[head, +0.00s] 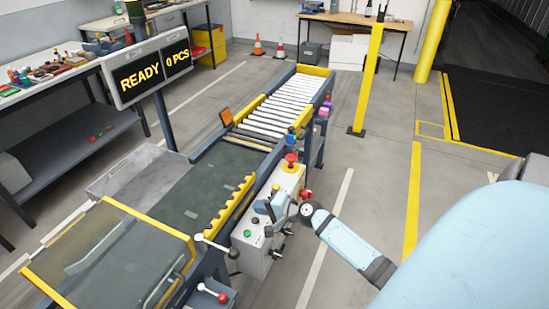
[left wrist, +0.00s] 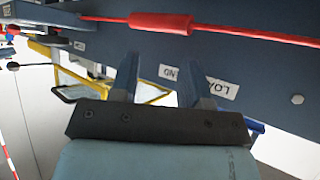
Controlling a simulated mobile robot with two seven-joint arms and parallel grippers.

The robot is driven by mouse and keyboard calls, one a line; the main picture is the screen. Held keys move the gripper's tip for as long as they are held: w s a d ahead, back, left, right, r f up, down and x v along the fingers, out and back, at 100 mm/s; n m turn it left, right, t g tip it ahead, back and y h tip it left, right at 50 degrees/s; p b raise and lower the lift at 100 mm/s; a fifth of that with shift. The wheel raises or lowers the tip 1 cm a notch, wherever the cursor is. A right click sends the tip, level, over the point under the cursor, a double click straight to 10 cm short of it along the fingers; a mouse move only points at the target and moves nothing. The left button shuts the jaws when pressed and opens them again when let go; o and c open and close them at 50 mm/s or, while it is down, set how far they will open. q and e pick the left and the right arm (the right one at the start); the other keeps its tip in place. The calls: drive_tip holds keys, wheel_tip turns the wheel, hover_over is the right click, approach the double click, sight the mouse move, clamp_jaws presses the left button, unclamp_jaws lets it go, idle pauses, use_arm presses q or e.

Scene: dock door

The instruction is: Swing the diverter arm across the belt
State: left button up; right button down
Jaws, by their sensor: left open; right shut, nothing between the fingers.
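A yellow toothed bar (head: 232,207) lies lengthwise along the right side of the dark belt (head: 165,205); it may be the diverter arm, but I cannot tell for certain. A lever with a white knob (head: 200,237) stands at the near right edge of the conveyor. My right gripper (head: 268,208) is shut and empty, over or beside the control box (head: 254,238); whether it touches is unclear. My left gripper (left wrist: 160,72) is open and empty in the left wrist view, in front of a dark blue panel (left wrist: 260,60). It is not seen in the head view.
A red cord with a red sleeve (left wrist: 160,22) crosses the blue panel. A red-knobbed lever (head: 222,297) sits nearest me. A yellow-framed guard (head: 110,255) covers the belt's near end. White rollers (head: 283,100) lie beyond. A yellow post (head: 367,80) stands right; the floor there is open.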

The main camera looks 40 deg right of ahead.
sight(238, 201)
drive_tip(key=shift+r+x, duration=0.15)
drive_tip(key=shift+x, duration=0.75)
drive_tip(key=shift+r+x, duration=0.2)
drive_tip(key=shift+x, duration=0.75)
drive_tip(key=shift+r+x, duration=0.15)
drive_tip(key=shift+x, duration=0.75)
drive_tip(key=shift+w+a, duration=0.1)
